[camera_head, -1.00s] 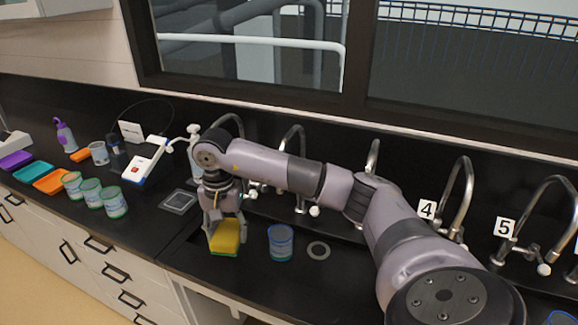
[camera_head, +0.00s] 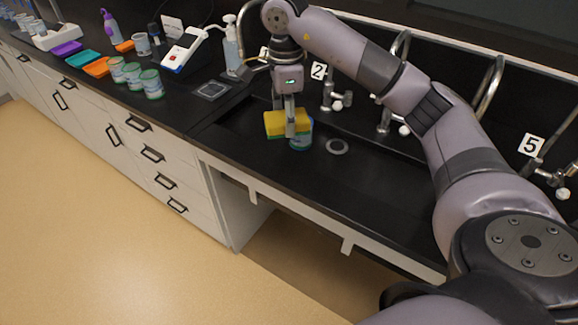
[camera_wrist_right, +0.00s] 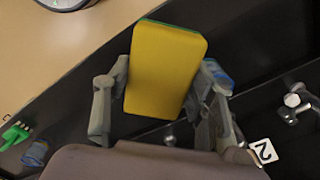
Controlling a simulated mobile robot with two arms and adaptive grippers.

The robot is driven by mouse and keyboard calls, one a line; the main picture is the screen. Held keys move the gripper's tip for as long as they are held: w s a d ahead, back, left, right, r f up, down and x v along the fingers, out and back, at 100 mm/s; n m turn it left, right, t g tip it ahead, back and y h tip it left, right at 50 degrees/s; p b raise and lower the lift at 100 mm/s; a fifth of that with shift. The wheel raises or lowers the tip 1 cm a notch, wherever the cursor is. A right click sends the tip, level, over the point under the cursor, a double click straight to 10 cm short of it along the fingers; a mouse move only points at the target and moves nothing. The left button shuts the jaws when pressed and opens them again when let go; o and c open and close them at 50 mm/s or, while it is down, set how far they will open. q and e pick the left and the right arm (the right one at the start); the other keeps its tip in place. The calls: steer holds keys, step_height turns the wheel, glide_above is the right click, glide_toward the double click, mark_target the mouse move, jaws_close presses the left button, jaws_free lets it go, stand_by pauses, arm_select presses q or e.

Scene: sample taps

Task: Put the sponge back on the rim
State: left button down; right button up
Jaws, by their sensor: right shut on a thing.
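The sponge (camera_head: 275,122) is yellow with a green layer. My right gripper (camera_head: 290,122) is shut on it and holds it over the left part of the black sink. In the right wrist view the sponge's yellow face (camera_wrist_right: 165,68) stands between the two fingers of the right gripper (camera_wrist_right: 163,85). The sink's front rim (camera_head: 250,158) runs along the counter edge, nearer than the sponge, and its visible stretch is bare. My left gripper is not in view.
A blue cup (camera_head: 303,138) stands in the sink, partly hidden by the sponge and gripper. A drain ring (camera_head: 337,146) lies to its right. Taps line the back, with tags 2 (camera_head: 318,71) and 5 (camera_head: 532,145). Several green-marked cups (camera_head: 151,84) stand left on the counter.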

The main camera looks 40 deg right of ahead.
mark_target(287, 173)
step_height(287, 173, down, 15)
steer(key=p, duration=0.3)
steer(key=shift+s+r, duration=0.1)
steer(key=shift+r, duration=0.05)
steer(key=shift+f, duration=0.25)
steer(key=shift+f, duration=0.2)
steer(key=o, duration=1)
steer(key=shift+r, duration=0.2)
